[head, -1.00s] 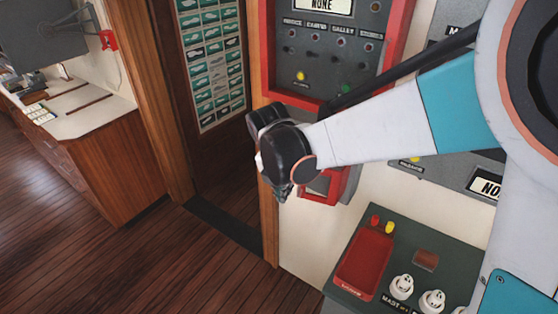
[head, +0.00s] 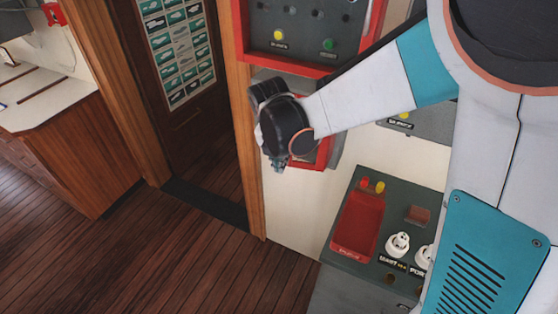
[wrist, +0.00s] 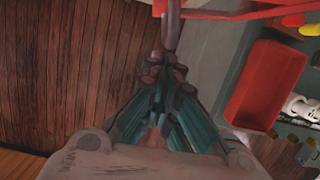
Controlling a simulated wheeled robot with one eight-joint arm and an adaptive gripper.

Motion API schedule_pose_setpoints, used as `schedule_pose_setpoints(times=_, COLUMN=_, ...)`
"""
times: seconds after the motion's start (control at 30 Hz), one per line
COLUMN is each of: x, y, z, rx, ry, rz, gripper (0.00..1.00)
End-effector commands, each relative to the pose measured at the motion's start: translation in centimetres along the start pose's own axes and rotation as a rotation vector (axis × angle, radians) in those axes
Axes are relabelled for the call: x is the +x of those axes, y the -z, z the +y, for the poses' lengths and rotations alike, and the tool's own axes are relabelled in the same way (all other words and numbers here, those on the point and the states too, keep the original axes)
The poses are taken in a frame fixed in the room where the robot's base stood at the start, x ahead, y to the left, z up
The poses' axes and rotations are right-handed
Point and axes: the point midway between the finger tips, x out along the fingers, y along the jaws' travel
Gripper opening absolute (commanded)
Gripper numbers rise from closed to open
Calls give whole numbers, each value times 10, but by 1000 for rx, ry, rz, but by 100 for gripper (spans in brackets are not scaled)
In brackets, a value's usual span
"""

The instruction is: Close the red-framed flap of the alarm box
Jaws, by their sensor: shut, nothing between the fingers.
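The alarm box (head: 336,150) is a small grey box with a red frame on the white wall, below a larger red-framed panel. My wrist and gripper cover most of its left side in the head view. A red frame edge (wrist: 235,13) crosses the top of the wrist view and looks like part of the flap; how far the flap stands open is hard to tell. My gripper (head: 272,164) is shut and empty, pointing down at the box's left side. In the wrist view its fingertips (wrist: 168,62) are together, just below the red edge; I cannot tell whether they touch it.
The red-framed panel (head: 300,67) hangs close above my wrist. A console with a red tray (head: 358,225) and white knobs (head: 397,244) stands below right. A wooden door post (head: 245,150) is close left of the gripper. The wooden floor (head: 190,260) is clear.

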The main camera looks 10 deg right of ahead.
Motion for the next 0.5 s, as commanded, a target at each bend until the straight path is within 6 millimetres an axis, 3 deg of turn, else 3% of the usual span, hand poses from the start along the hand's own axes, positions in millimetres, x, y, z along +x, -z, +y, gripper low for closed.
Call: schedule_pose_setpoints(times=0.5, x=8, y=-32, z=22, rx=134, ry=33, rz=0, gripper=0)
